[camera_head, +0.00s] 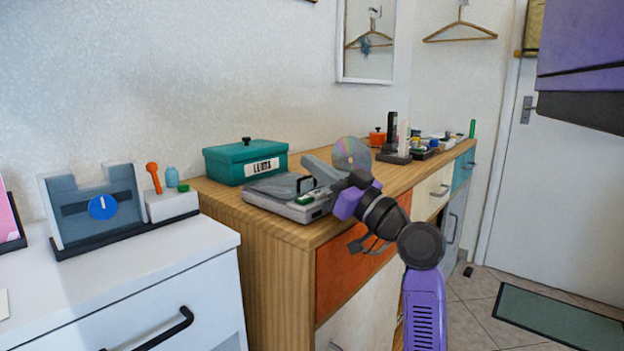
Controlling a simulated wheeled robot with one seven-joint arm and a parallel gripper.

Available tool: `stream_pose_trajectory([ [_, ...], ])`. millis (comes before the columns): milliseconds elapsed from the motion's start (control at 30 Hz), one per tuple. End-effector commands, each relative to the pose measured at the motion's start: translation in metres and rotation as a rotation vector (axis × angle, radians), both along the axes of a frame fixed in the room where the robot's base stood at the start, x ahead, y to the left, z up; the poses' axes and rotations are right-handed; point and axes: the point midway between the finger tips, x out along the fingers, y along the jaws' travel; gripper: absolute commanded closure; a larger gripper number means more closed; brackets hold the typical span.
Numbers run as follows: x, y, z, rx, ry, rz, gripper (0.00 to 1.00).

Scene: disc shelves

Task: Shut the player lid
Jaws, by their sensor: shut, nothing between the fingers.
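The player (290,198) is a flat grey box near the front left corner of the wooden cabinet top. Its darker grey lid (276,187) looks low and nearly flat over the body, with a small black handle at its right side. I cannot tell whether a gap is left under the lid. My gripper (318,168) reaches in from the right, its grey fingers shut and empty above the right side of the player. I cannot tell whether it touches the lid. The purple and black wrist hides part of the cabinet's front edge.
A teal labelled box (246,163) stands behind the player. A shiny disc (352,154) stands upright just right of my fingers. Racks and small items (396,150) fill the cabinet's far end. A white cabinet (150,262) stands at left.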

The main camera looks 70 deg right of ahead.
Motion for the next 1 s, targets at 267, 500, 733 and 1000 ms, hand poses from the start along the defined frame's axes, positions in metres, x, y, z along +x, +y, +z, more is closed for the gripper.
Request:
stream_pose_trajectory([
  [267, -0.002, 0.001, -0.007, -0.010, -0.039, 0.001, 1.00],
  [500, -0.002, 0.001, -0.007, -0.012, -0.045, 0.001, 1.00],
  [733, -0.002, 0.000, -0.007, -0.012, -0.044, 0.001, 1.00],
  [1000, -0.017, 0.004, -0.014, -0.010, -0.044, -0.002, 1.00],
])
